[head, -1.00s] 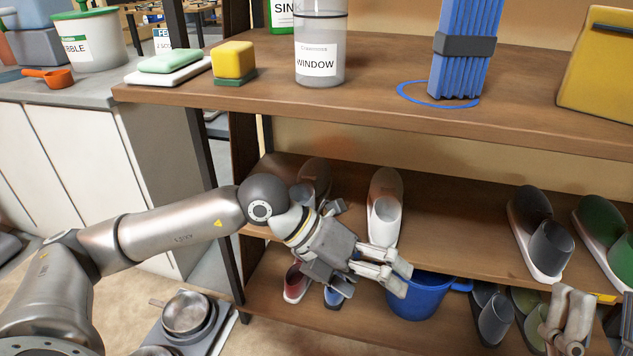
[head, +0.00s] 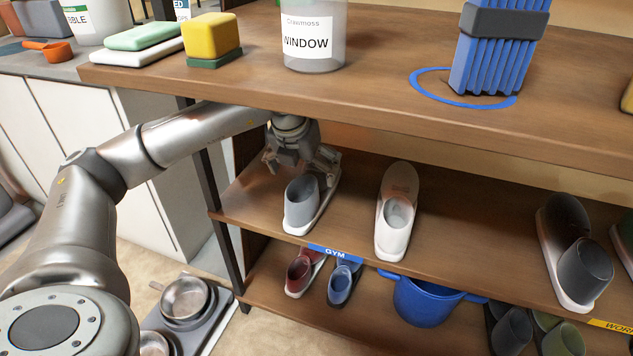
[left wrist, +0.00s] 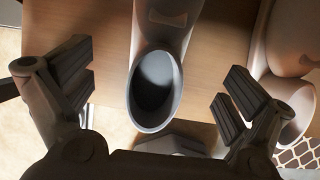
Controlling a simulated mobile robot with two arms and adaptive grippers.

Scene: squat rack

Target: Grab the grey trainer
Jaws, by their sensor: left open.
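The grey trainer (head: 301,207) stands on the middle shelf at its left end, with a grey heel cup and a pale sole. My left gripper (head: 300,163) is open above and behind it, under the upper shelf, and hides its far part. In the left wrist view the grey trainer (left wrist: 155,92) lies between the two spread fingers, with space on both sides. I cannot tell how far the fingertips are above it. My right gripper is not in view.
A white trainer (head: 394,222) stands close to the right. The upper shelf (head: 230,92) hangs over my left gripper. Red (head: 304,272) and blue (head: 343,282) shoes and a blue bucket (head: 425,302) are on the lower shelf. A dark trainer (head: 578,262) is farther right.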

